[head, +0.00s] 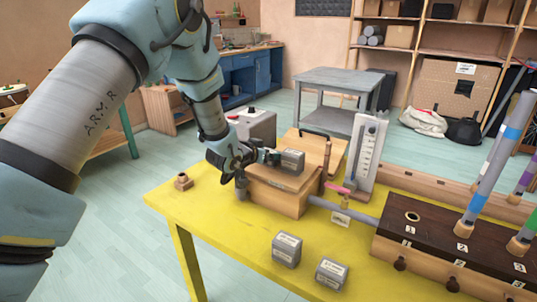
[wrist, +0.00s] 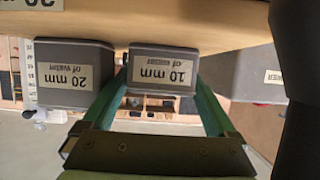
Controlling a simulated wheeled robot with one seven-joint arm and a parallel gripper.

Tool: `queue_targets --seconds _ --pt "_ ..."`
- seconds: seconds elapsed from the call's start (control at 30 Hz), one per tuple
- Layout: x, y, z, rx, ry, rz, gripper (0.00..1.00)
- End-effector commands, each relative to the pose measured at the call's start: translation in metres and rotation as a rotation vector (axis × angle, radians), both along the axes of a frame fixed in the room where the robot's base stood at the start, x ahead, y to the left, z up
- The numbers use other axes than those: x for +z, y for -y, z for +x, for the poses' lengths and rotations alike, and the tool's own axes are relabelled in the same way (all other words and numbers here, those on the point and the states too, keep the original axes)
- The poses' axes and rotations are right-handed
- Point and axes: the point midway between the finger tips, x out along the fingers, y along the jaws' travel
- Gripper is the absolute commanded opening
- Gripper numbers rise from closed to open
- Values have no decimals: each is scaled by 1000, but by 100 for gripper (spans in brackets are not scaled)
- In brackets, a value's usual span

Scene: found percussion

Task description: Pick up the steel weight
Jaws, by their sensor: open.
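Grey steel weights with white labels show in both views. In the head view one steel weight (head: 292,161) sits on top of the wooden box (head: 277,197), just off my gripper's fingertips (head: 272,157). In the wrist view a weight labelled 10 mm of water (wrist: 163,72) lies between the tips of my open green fingers (wrist: 160,100). A weight labelled 20 mm of water (wrist: 75,75) is close on its left. The labels appear upside down. I cannot tell which of these is the one on the box in the head view.
Two more weights, one (head: 287,250) and another (head: 331,274), stand on the yellow table (head: 232,245) in front. A white gauge (head: 366,150) stands right of the box. A dark-topped wooden chest (head: 440,232) with upright tubes fills the table's right side. The left front is mostly clear.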

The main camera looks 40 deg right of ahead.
Motion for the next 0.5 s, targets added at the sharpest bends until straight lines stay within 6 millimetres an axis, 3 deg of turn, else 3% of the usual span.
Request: queue_targets --seconds 0.17,0.43,0.5 --pt "-6 17 4 0 -1 -1 92" --pt "-8 19 5 0 -1 0 92" --pt "-8 19 5 0 -1 0 86"
